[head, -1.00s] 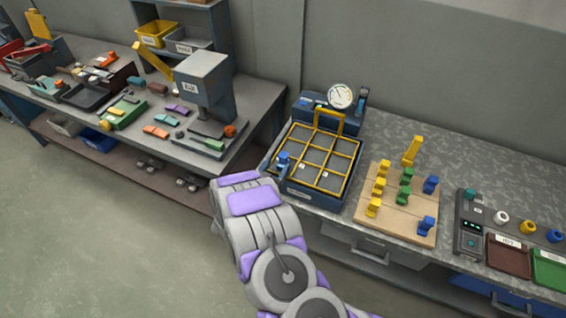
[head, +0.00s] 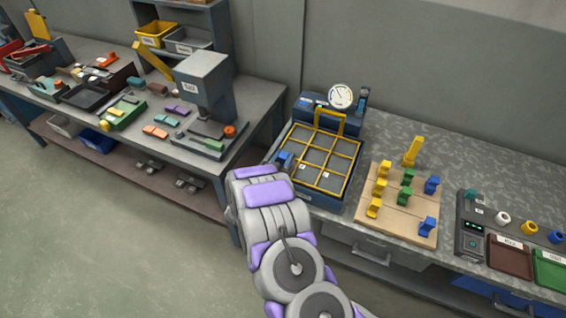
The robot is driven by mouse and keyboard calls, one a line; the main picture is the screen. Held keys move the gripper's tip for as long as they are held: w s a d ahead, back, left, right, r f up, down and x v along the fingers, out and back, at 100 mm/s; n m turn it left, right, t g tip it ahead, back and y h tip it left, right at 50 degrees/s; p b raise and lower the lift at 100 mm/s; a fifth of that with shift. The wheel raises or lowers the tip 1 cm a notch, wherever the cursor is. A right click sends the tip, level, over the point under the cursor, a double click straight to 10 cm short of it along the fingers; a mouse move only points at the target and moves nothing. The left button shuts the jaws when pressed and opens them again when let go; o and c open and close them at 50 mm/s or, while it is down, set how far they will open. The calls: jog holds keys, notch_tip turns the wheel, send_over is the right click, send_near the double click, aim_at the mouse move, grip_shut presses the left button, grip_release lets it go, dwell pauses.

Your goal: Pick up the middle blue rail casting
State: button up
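Two blue rail castings stand upright at the right side of the wooden board: one towards the back (head: 432,185) and one near the front edge (head: 427,226). The space between them shows bare wood. Another small blue piece (head: 286,159) shows at the left side of the yellow-gridded tray (head: 345,184), just beyond my arm; I cannot tell whether it is a casting. My arm rises from the bottom centre, in front of the bench and the tray's front left corner. My gripper is hidden beyond it.
A gauge (head: 341,96) stands behind the tray. A grey device (head: 473,222) and a red-brown bin (head: 510,256) are at right. A cluttered bench is at left.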

jog(key=c, duration=0.7)
jog(key=shift+o, duration=0.2)
